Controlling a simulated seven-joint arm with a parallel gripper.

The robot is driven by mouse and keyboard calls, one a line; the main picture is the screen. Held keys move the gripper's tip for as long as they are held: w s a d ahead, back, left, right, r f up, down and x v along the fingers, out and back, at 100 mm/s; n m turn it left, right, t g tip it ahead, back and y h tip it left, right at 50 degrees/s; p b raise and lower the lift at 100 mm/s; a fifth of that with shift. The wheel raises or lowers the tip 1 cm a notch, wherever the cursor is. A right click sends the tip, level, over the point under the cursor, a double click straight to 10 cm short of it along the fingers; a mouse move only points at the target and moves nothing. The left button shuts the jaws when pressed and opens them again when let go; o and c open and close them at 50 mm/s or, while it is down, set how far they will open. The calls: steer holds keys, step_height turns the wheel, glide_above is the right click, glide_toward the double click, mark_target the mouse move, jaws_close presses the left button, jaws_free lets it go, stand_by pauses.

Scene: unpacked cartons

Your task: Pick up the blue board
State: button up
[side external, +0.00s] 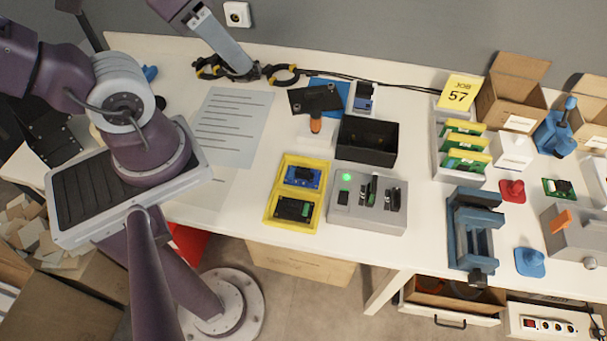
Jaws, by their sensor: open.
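The blue board (303,176) lies in the upper compartment of a yellow tray (271,208), near the front edge of the table. A dark board (293,209) lies in the tray's lower compartment. My gripper (247,74) appears to be at the end of the grey arm link at the back of the table. Its black-and-yellow fingers are spread wide, with nothing seen between them. It is well behind and to the left of the blue board, and apart from it. Its height above the table is hard to tell.
A grey fixture (368,219) with a green light and slots stands right of the tray. A blue vise (472,225) stands farther right. Printed sheets (232,122) lie flat on the left.

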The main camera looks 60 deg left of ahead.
steer(key=o, duration=0.3)
